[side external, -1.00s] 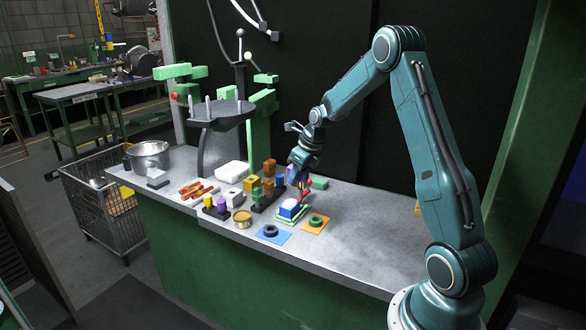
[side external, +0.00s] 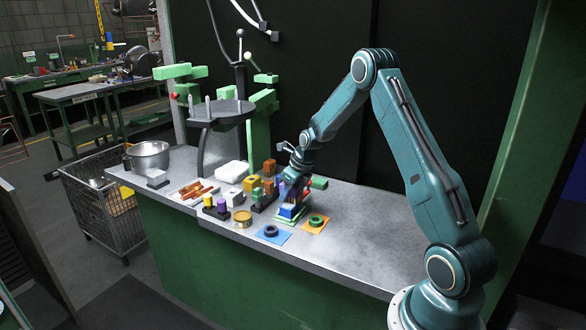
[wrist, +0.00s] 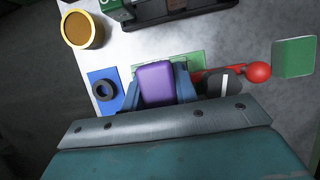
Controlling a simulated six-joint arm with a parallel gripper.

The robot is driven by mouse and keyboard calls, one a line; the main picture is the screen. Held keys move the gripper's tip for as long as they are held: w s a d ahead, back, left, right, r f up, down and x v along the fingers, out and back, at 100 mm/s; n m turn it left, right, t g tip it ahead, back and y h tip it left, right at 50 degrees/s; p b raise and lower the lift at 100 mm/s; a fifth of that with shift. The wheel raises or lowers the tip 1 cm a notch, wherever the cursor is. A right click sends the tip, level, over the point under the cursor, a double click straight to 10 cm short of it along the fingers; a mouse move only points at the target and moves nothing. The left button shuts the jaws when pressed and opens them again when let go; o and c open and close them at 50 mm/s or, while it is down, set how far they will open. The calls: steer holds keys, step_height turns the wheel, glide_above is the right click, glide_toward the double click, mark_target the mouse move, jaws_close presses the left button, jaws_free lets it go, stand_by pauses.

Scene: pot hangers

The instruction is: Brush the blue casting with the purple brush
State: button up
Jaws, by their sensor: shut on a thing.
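My gripper (side external: 291,196) is low over the blue casting (side external: 289,211), which sits on a green and white base (side external: 287,221) near the bench's front edge. In the wrist view my gripper (wrist: 157,92) is shut on the purple brush (wrist: 157,82), one finger on each side of it. The brush hides the casting in the wrist view, where part of the green base (wrist: 195,60) shows behind it. The brush appears to be at the casting's top, but I cannot tell whether its bristles touch.
A red ball on a rod (wrist: 258,72) and a green block (wrist: 295,57) are close on the right. A blue mat with a black ring (wrist: 104,90) and a yellow tin (wrist: 82,30) are on the left. An orange mat (side external: 316,226) lies beside the casting.

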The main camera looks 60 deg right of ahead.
mark_target(299, 188)
steer(key=shift+w, duration=0.75)
steer(key=shift+s, duration=2.25)
steer(key=shift+w, duration=2.4)
steer(key=shift+s, duration=2.15)
steer(key=shift+s+a, duration=0.1)
steer(key=shift+s, duration=0.05)
steer(key=shift+w+a, duration=0.4)
steer(key=shift+w, duration=0.35)
steer(key=shift+w+a, duration=0.45)
steer(key=shift+w, duration=0.25)
steer(key=shift+w+a, duration=0.4)
steer(key=shift+w, duration=0.35)
steer(key=shift+s, duration=2.2)
steer(key=shift+w, duration=2.25)
step_height(299, 188, up, 8)
steer(key=shift+r, duration=0.15)
